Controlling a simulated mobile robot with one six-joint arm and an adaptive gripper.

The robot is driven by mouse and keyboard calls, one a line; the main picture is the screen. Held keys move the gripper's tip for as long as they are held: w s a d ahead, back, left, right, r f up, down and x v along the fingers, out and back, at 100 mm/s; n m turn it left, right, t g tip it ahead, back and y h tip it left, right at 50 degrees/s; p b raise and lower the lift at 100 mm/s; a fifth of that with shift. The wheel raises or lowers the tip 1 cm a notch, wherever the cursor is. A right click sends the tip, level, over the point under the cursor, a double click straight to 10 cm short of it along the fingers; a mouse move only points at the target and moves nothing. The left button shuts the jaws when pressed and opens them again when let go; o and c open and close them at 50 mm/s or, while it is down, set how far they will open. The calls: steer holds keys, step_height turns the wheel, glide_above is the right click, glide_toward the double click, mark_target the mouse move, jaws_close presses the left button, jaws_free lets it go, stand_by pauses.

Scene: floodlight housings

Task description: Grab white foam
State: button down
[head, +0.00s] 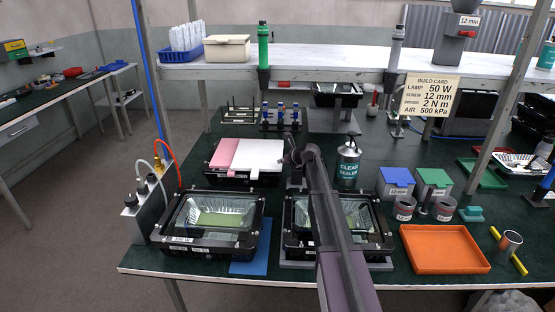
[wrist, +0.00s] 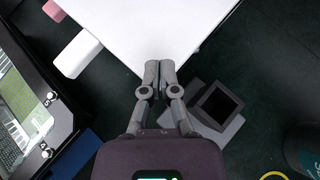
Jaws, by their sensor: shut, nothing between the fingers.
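The white foam (head: 258,153) is a flat sheet lying next to a pink sheet (head: 224,152) on a dark housing in the middle of the bench. In the wrist view the white foam (wrist: 140,25) fills the top, with one corner pointing down at my fingertips. My gripper (wrist: 159,66) is shut and empty, its fingertips overlapping that corner in the picture. I cannot tell whether they touch it. In the head view my gripper (head: 290,150) is at the sheet's right edge, partly hidden by my arm.
A white block (wrist: 77,55) sticks out beside the sheet. A small dark square-topped part (wrist: 215,105) lies right of my gripper. The sealer bottle (head: 348,163) stands to the right. Two floodlight housings (head: 247,249) (head: 384,245) are in front. An orange tray (head: 443,250) is front right.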

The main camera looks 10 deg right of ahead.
steer(key=shift+s, duration=0.1)
steer(key=c, duration=0.7)
jaws_free()
steer(key=o, duration=0.3)
steer(key=shift+a+r+n+p, duration=0.15)
steer(key=shift+n+p, duration=0.15)
steer(key=shift+n, duration=0.1)
steer(key=shift+o, duration=1)
steer(key=shift+a+r+n+g+p, duration=0.15)
steer(key=shift+a+n+g+p, duration=0.1)
steer(key=shift+n+g+p, duration=0.05)
steer(key=w+a+r+n+g+h+p, duration=0.1)
steer(key=a+r+n+g+h+p, duration=0.4)
steer(key=n+p, duration=1.2)
steer(key=a+r+n+g, duration=0.4)
steer(key=a+r+n, duration=0.1)
steer(key=n, duration=0.4)
steer(key=shift+a+p, duration=0.3)
steer(key=shift+a, duration=0.3)
steer(key=shift+f, duration=0.1)
